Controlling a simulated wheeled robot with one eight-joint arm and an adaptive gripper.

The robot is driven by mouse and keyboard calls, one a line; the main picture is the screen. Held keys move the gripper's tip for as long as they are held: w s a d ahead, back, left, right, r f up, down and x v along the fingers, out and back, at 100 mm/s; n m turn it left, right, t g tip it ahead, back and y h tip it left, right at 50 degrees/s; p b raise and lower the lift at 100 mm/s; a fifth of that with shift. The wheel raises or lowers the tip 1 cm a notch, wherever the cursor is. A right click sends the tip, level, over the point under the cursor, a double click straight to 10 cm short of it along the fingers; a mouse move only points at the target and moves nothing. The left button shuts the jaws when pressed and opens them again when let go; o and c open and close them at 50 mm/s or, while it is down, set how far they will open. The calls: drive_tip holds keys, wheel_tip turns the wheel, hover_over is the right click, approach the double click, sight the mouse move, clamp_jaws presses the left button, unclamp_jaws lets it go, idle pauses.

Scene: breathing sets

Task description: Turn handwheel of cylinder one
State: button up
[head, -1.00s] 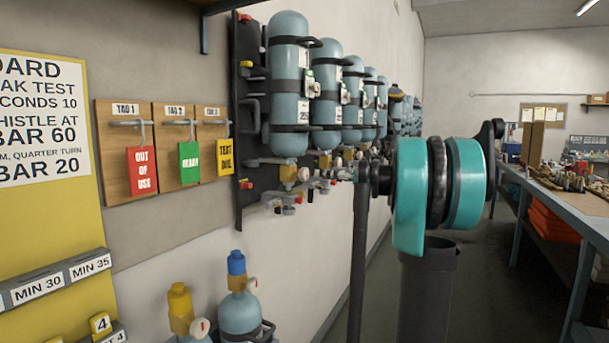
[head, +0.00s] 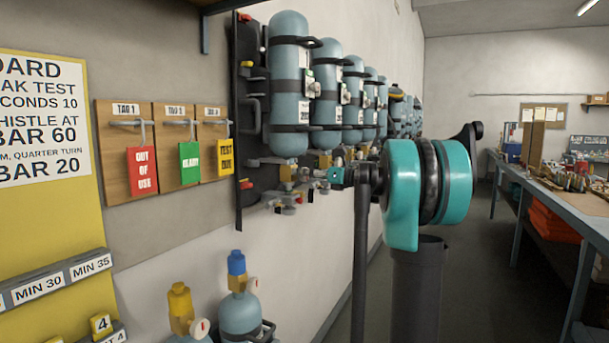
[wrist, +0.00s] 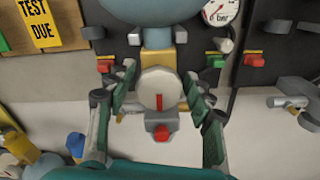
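The nearest pale blue cylinder (head: 289,85) hangs upright on the wall rack in the head view. Its rounded underside (wrist: 150,10) and brass neck (wrist: 158,58) show at the top of the wrist view. A pale round handwheel (wrist: 148,84) with a red mark sits below the neck, facing the wrist camera. My gripper (wrist: 158,86) is open, with one finger on each side of the handwheel. Small gaps seem to show beside it, but contact is hard to judge. In the head view my gripper (head: 335,175) is small and partly hidden by my arm.
A pressure gauge (wrist: 220,10) and small red and green fittings flank the neck. More cylinders (head: 328,95) recede along the wall. Tag boards (head: 168,178) hang to the left. Two cylinder tops stand below (head: 239,312). A workbench (head: 560,205) runs along the right.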

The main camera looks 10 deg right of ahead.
drive_tip(key=c, duration=0.8)
drive_tip(key=shift+n, duration=0.4)
drive_tip(key=n, duration=0.5)
drive_tip(key=shift+s+n, duration=0.15)
drive_tip(key=shift+n, duration=0.25)
drive_tip(key=n, duration=0.5)
drive_tip(key=shift+a+f, duration=0.1)
drive_tip(key=shift+n, duration=0.3)
drive_tip(key=o, duration=1.2)
drive_tip(key=shift+s, duration=0.15)
